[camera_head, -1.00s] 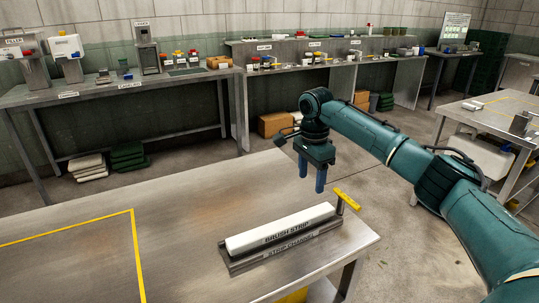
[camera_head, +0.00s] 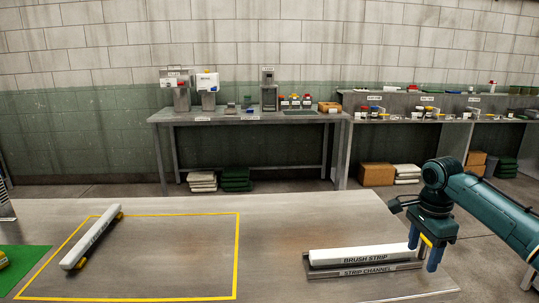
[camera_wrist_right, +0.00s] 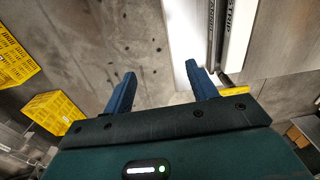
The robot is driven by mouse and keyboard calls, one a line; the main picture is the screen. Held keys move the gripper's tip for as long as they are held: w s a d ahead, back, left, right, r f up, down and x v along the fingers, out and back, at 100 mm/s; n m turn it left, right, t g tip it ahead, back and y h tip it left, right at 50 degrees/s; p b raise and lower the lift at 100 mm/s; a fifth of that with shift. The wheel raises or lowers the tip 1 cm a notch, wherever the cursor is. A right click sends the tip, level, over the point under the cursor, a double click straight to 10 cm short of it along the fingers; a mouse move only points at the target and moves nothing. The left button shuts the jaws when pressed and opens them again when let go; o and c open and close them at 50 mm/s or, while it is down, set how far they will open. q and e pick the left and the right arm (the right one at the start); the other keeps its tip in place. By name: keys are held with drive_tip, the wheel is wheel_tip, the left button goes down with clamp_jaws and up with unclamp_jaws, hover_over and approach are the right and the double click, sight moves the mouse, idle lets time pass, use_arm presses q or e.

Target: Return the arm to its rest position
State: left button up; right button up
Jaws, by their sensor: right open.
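My right gripper (camera_head: 424,252) hangs with its blue fingers pointing down, at the right end of the near metal table (camera_head: 262,222). Its fingers are apart with nothing between them, as the right wrist view (camera_wrist_right: 160,90) also shows. From the head, it overlaps the right end of a white brush strip (camera_head: 350,254), which lies in the grey strip channel (camera_head: 345,272). Whether the fingers touch the strip cannot be told. My left gripper is not in view.
A back bench (camera_head: 235,117) holds dispensers. The table's middle is clear. Yellow crates (camera_wrist_right: 55,112) show in the wrist view.

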drive_tip(key=s+a+f+n+y, duration=0.1)
drive_tip(key=s+a+f+n, duration=0.6)
drive_tip(key=a+f, duration=0.25)
drive_tip(key=s+a+f+n+y, duration=0.1)
drive_tip(key=s+a+f+n, duration=0.7)
drive_tip(key=a, duration=0.3)
drive_tip(key=s+d+n+t+h, duration=0.15)
drive_tip(key=s+d, duration=0.25)
drive_tip(key=s, duration=0.5)
drive_tip(key=s+d+n+t, duration=0.2)
drive_tip(key=s+d, duration=0.1)
drive_tip(key=s, duration=0.6)
drive_tip(key=w+a+f+n+t+y+p, duration=0.1)
drive_tip(key=w+a+f+t+y+p, duration=0.2)
drive_tip(key=w+a+t, duration=0.3)
drive_tip(key=shift+a+t, duration=0.45)
